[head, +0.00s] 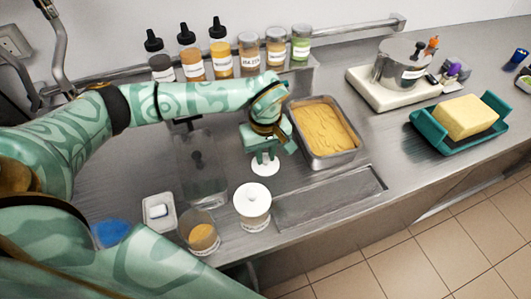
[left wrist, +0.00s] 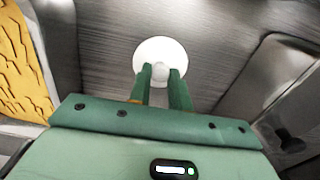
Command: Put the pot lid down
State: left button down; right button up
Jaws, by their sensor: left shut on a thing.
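The pot lid (head: 265,167) is a small white disc with a knob on top. My left gripper (head: 264,153) is shut on its knob from above. In the left wrist view the white lid (left wrist: 160,52) lies flat beyond the two green fingers (left wrist: 160,76), with the round knob between their tips. The lid is level, low over the steel counter; I cannot tell whether it touches. My right gripper is not in view.
A pan of yellow food (head: 325,130) is close right of the gripper. A clear container (head: 200,165) is to its left. A jar (head: 203,236) and small white tub (head: 159,211) stand front left. Bottles (head: 220,48) line the back. A recessed steel panel (head: 330,195) is bare.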

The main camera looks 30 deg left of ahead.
aim_at(265, 158)
pick_arm(q)
jog(key=shift+f, duration=0.1)
jog(key=c, duration=1.5)
grip_release()
jog(key=shift+o, duration=1)
notch_tip(265, 158, up, 12)
jog(key=p, duration=0.2)
jog(key=shift+r, duration=0.2)
